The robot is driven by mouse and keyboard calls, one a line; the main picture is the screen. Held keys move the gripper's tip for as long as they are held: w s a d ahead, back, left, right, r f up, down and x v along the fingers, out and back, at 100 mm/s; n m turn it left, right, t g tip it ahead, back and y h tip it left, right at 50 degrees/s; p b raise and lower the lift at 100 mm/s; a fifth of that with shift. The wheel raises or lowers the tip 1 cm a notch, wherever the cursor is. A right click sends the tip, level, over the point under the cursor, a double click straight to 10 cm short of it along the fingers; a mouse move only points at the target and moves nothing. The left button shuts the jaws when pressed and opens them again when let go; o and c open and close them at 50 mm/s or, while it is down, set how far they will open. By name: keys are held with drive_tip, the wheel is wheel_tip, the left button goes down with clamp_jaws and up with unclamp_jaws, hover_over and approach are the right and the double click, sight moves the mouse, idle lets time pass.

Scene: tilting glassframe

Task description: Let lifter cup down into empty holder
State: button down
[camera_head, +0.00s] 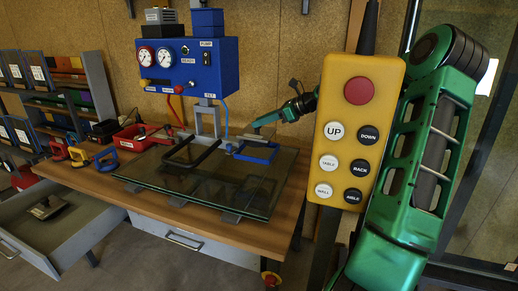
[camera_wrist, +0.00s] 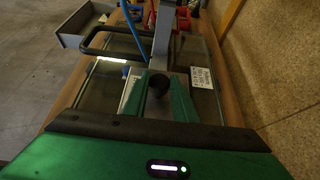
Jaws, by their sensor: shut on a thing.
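My gripper (camera_head: 258,125) is shut above the back right of the glass on the table. In the wrist view its green fingers (camera_wrist: 160,88) close around a dark, rounded piece (camera_wrist: 158,82), which I take to be the lifter cup. A pale, flat part shows just left of the fingers, and I cannot tell whether it belongs to the cup. A blue open frame (camera_head: 256,153) lies on the glass below my gripper. It may be the holder, but its inside is hard to make out. Whether the held piece touches anything below is hidden.
Stacked glass (camera_head: 225,185) covers much of the wooden table (camera_head: 250,235). A blue pump box (camera_head: 187,65) with gauges stands behind it. A black handle frame (camera_head: 190,153) rises over the glass. A red tray (camera_head: 130,140) and coloured clamps (camera_head: 80,155) sit left. A yellow button pendant (camera_head: 357,130) blocks the right.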

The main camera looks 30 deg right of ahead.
sight(263, 138)
drive_tip(key=shift+f, duration=3.8)
drive_tip(key=c, duration=1.4)
unclamp_jaws()
drive_tip(key=shift+f, duration=0.1)
drive_tip(key=shift+c, duration=0.2)
drive_tip(key=shift+s+d+r, duration=0.1)
drive_tip(key=shift+s+r, duration=0.05)
drive_tip(key=shift+r, duration=0.1)
drive_tip(key=v, duration=1.1)
drive_tip(key=shift+s+d+r, duration=0.15)
drive_tip(key=shift+r, duration=0.05)
